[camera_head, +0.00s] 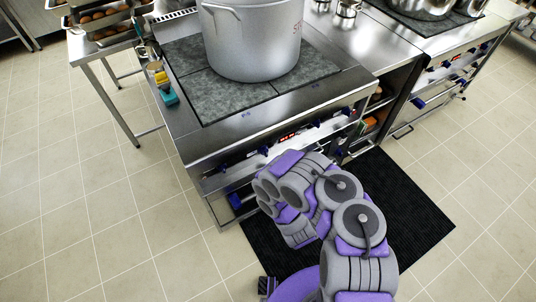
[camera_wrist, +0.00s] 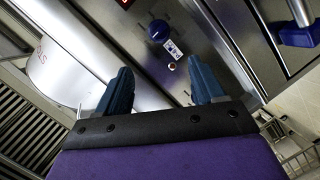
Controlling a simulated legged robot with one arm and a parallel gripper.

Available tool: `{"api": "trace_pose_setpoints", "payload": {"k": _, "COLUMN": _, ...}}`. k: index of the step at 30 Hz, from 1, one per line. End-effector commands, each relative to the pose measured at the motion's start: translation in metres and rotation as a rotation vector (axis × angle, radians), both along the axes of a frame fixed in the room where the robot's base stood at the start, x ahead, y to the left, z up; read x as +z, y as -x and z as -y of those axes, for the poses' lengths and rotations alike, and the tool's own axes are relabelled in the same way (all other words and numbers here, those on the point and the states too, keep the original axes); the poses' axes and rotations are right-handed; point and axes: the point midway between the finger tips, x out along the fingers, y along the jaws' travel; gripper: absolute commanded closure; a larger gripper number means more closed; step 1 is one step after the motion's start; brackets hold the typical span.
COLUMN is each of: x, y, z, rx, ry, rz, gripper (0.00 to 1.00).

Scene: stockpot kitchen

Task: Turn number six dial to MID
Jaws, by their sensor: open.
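My gripper (camera_wrist: 159,65) is open, with its two dark blue fingers spread apart and nothing between them. A round blue dial (camera_wrist: 158,30) on the steel front panel lies ahead of the fingertips, apart from them, roughly in line with the gap. A small label (camera_wrist: 173,48) is beside the dial; its print is too small to read, so I cannot tell the dial's number or setting. In the head view, several blue dials, one of them here (camera_head: 263,150), line the stove front (camera_head: 215,178). My arm reaches to that front, and the gripper is hidden behind it.
A large stockpot (camera_head: 250,40) stands on the grey stove top (camera_head: 195,85). A blue handle (camera_wrist: 298,36) sticks out at the right in the wrist view. A black mat (camera_head: 400,205) lies on the tiled floor before the stove. The floor at left is clear.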

Motion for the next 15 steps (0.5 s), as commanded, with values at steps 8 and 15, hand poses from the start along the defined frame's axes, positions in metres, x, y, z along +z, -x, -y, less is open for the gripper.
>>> {"api": "trace_pose_setpoints", "payload": {"k": 8, "x": -0.006, "y": -0.012, "z": -0.001, "rx": -0.003, "ry": 0.008, "rz": -0.001, "gripper": 0.32}}
{"api": "trace_pose_setpoints", "payload": {"k": 15, "x": -0.007, "y": -0.02, "z": -0.006, "rx": -0.002, "ry": 0.004, "rz": -0.002, "gripper": 0.32}}
